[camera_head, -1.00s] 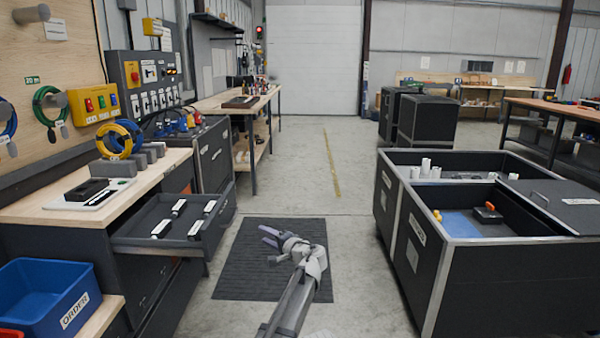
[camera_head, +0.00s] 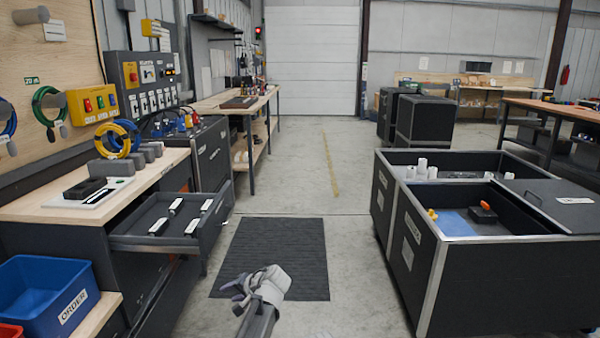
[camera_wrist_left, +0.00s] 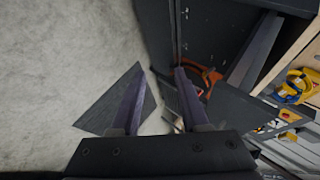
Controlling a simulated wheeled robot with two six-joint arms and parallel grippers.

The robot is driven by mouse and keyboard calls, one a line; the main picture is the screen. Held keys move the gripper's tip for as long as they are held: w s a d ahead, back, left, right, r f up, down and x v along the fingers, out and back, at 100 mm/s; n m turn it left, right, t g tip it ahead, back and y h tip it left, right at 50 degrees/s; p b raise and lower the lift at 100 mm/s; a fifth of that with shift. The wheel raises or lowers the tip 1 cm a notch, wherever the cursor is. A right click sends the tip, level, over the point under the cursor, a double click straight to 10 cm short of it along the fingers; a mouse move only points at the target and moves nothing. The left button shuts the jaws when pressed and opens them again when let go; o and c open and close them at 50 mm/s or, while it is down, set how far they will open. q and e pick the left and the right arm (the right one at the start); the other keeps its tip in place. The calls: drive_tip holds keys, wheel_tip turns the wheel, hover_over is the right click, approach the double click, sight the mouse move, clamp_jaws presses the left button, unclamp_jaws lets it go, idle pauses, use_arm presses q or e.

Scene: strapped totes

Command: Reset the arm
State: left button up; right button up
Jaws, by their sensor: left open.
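My left gripper (camera_head: 236,288) is low in the head view, in front of the dark floor mat (camera_head: 270,250). Its two fingers are apart with nothing between them. In the left wrist view the open fingers of the gripper (camera_wrist_left: 158,98) point toward the floor and the side of the dark workbench. My right gripper does not show in either view.
An open drawer (camera_head: 128,240) with several small labelled items juts out at left. A blue ORDER bin (camera_head: 88,305) stands front left. Large dark totes (camera_head: 440,238) stand at right. The floor between is clear.

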use_arm(q)
drive_tip(key=s+d+f+n+g+h, duration=0.1)
drive_tip(key=s+f+n+g+h, duration=0.2)
drive_tip(key=s, duration=0.9)
drive_tip(key=s+d+f+g+h, duration=0.2)
drive_tip(key=s+f+h, duration=0.3)
drive_tip(key=s, duration=0.7)
drive_tip(key=s+d+m+g+y, duration=0.1)
drive_tip(key=s+d+m, duration=0.4)
drive_tip(key=d, duration=0.7)
wheel_tip(320, 180, up, 27)
drive_tip(key=s+n+p, duration=0.1)
drive_tip(key=p, duration=2.6)
drive_tip(key=shift+a+n, duration=0.3)
drive_tip(key=shift+a, duration=0.1)
